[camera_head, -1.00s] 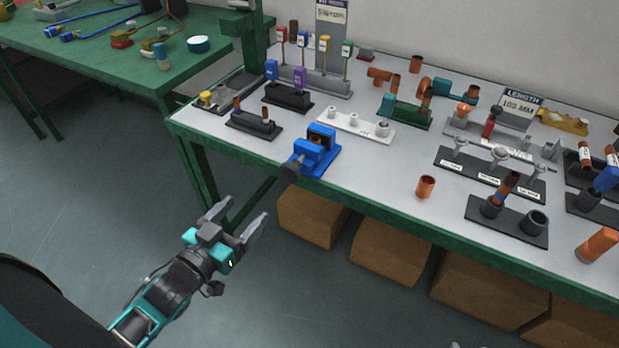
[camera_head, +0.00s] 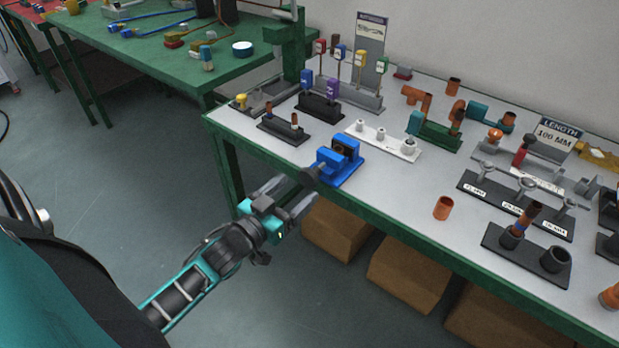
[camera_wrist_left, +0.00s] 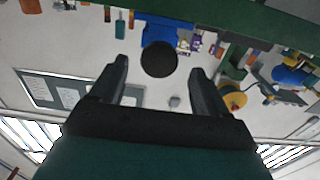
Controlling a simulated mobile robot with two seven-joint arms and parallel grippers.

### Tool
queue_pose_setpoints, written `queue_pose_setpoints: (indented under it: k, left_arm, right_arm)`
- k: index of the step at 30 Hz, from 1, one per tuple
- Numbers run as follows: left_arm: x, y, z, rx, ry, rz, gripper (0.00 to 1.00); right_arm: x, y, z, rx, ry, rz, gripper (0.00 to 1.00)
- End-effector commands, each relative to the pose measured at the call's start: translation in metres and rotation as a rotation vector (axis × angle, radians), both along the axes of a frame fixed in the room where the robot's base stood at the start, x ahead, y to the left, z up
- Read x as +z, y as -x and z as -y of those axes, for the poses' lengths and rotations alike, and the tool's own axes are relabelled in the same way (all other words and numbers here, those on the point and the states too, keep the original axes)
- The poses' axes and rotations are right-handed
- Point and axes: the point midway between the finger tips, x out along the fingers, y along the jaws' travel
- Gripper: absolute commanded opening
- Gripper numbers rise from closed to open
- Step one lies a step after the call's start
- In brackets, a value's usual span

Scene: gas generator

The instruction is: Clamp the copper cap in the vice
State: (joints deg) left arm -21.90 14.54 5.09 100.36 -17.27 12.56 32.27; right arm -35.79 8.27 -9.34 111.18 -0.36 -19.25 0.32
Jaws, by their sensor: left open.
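The blue vice (camera_head: 339,163) stands at the front edge of the workbench in the head view, its dark round handle (camera_head: 311,175) pointing out over the edge. Something small and brownish seems to sit between its jaws; I cannot tell for sure that it is the copper cap. My left gripper (camera_head: 291,197) is open and empty, in front of the bench edge, short of the handle. In the left wrist view the dark handle (camera_wrist_left: 159,59) appears between the open fingers of my left gripper (camera_wrist_left: 158,72), with the blue vice (camera_wrist_left: 158,32) behind it. My right gripper is out of view.
A copper cup-like piece (camera_head: 444,207) stands on the bench to the right of the vice.

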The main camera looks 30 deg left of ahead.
Motion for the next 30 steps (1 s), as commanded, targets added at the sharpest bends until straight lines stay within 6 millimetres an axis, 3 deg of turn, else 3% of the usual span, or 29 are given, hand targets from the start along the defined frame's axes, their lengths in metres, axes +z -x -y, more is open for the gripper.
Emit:
queue_pose_setpoints:
  k: [3, 9, 22, 30]
  left_arm:
    - [0.001, -0.023, 0.002, -0.001, 0.000, 0.003, 0.76]
    - [0.000, -0.047, 0.004, -0.001, 0.000, 0.001, 0.76]
    - [0.000, -0.057, 0.005, 0.000, 0.000, -0.001, 0.76]
    - [0.000, -0.056, 0.005, -0.001, 0.000, -0.001, 0.52]
  right_arm:
    - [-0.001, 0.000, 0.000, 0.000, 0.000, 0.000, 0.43]
    - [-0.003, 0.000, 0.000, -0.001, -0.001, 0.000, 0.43]
    - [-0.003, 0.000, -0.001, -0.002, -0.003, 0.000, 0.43]
    - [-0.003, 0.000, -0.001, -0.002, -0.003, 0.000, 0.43]
